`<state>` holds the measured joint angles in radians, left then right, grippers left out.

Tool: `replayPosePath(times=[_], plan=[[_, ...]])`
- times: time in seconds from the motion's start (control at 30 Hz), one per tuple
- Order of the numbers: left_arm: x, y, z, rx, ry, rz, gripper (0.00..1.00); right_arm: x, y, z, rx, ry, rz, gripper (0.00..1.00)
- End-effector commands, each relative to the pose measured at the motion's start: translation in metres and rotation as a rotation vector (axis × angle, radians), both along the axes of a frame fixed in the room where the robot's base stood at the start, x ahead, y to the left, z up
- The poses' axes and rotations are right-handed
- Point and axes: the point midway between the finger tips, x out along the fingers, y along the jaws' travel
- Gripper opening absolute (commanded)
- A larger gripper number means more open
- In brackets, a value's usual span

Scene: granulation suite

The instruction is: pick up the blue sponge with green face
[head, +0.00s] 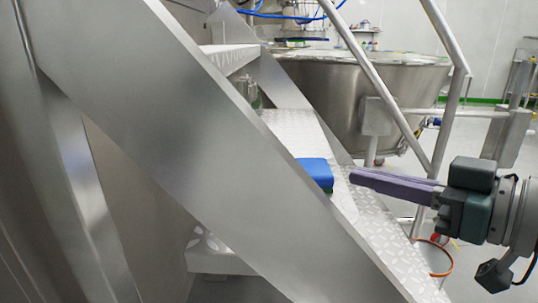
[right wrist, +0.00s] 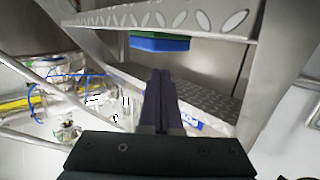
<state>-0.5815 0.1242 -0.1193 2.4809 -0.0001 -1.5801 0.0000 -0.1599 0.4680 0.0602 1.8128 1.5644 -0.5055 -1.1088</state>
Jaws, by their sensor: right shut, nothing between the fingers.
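The blue sponge (head: 316,172) lies on a patterned metal stair tread, partly hidden behind the sloping side plate of the stair. Mostly its blue top shows in the head view, with a thin green edge low down. In the right wrist view the sponge (right wrist: 160,43) shows a green band and a blue band against the tread's edge. My right gripper (head: 352,176) comes in from the right with its purple fingers shut and empty, pointing at the sponge. A small gap seems to separate the fingertips from it. The fingers (right wrist: 161,75) also show shut in the wrist view. My left gripper is not in view.
The wide metal side plate (head: 190,125) slopes across the head view in front of the treads. A handrail (head: 385,90) rises behind my right gripper. A large steel vessel (head: 335,90) stands behind the stair. Orange cable (head: 447,262) hangs below my gripper.

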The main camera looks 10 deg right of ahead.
Motion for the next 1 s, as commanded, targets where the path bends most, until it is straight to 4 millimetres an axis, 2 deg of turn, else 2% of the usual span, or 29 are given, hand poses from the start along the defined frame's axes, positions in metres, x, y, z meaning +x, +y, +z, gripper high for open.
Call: replayPosePath(times=[0.2,0.4,0.5,0.63,1.0], plan=[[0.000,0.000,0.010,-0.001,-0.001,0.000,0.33,0.042,0.023,0.003,0.005,-0.003,-0.002,0.00],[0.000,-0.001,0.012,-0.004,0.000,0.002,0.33,0.073,0.041,0.002,0.005,-0.002,0.000,0.00],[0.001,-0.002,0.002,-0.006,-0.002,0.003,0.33,0.072,0.040,-0.015,0.001,0.002,-0.001,0.00],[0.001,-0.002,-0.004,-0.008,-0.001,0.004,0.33,0.072,0.040,-0.018,0.001,0.000,0.000,0.00],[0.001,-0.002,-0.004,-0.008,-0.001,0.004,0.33,0.070,0.039,-0.019,-0.001,0.006,-0.001,0.00]])
